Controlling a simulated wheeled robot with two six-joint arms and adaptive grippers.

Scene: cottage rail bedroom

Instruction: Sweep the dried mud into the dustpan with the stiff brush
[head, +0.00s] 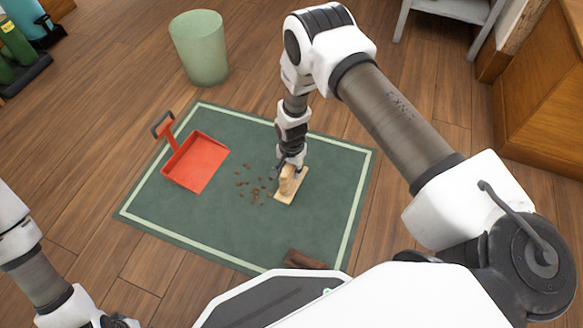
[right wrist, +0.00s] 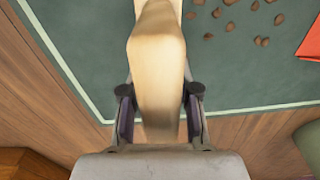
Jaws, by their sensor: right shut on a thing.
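The red dustpan (head: 196,163) lies on the green mat at the left, its handle toward the upper left. Several brown crumbs of dried mud (head: 254,190) are scattered on the mat between the dustpan and the brush; they also show in the right wrist view (right wrist: 262,40). The brush (head: 289,183) has a pale wooden block and handle and rests on or just above the mat, right of the mud. My right gripper (head: 290,163) is shut on the brush handle (right wrist: 157,60). The bristles are hidden. My left arm is at the lower left; its gripper (head: 118,322) is cut off by the edge.
The green mat (head: 190,225) with a pale border lies on a wooden floor. A pale green bin (head: 200,50) stands behind it. A brown object (head: 304,260) lies at the mat's near edge. A wooden cabinet (head: 545,100) stands at the right. The mat's near left is clear.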

